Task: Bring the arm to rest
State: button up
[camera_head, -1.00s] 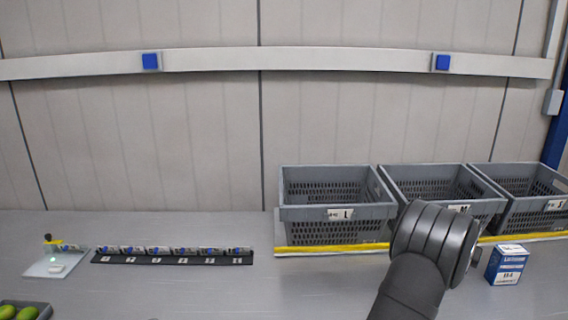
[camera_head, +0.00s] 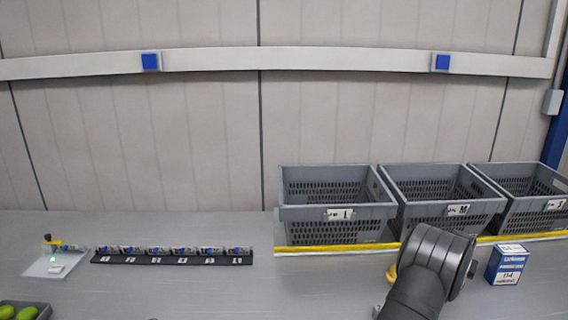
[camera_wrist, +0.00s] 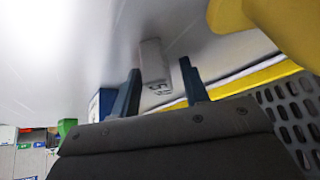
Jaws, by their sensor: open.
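My arm's dark wrist (camera_head: 432,262) is low over the bench at right, in front of the grey crates, in the head view. It hides my fingers there. In the wrist view my gripper (camera_wrist: 160,88) is open, with two dark blue fingers apart.
Grey crates marked L (camera_head: 337,228), M (camera_head: 450,222) and S (camera_head: 530,215) stand behind a yellow strip (camera_head: 300,251). A blue-white box (camera_head: 507,265) stands right of my wrist. A black strip of small items (camera_head: 172,257) lies left. The bench centre is clear.

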notch_tip(320, 180, up, 5)
jog(key=shift+f, duration=0.1)
jog(key=s+d+r, duration=0.3)
jog(key=s+r, duration=0.4)
jog(key=s, duration=0.4)
jog(key=w+a+n, duration=0.1)
jog(key=w+a, duration=0.4)
jog(key=a, duration=0.3)
jog(key=w+a+n+t+y, duration=0.1)
jog(key=w+a, duration=0.5)
jog(key=a, duration=0.3)
jog(key=w+a+n, duration=0.1)
jog(key=w+a, duration=0.4)
jog(key=a, duration=0.3)
jog(key=w+a+n+y, duration=0.1)
jog(key=w+a, duration=0.1)
jog(key=a, duration=1.2)
jog(key=w+a+n+y, duration=0.1)
jog(key=w+a+n, duration=0.1)
jog(key=a, duration=1.2)
jog(key=shift+w+f+t, duration=0.15)
jog(key=shift+t, duration=0.15)
jog(key=shift+o, duration=0.2)
jog(key=shift+a, duration=0.1)
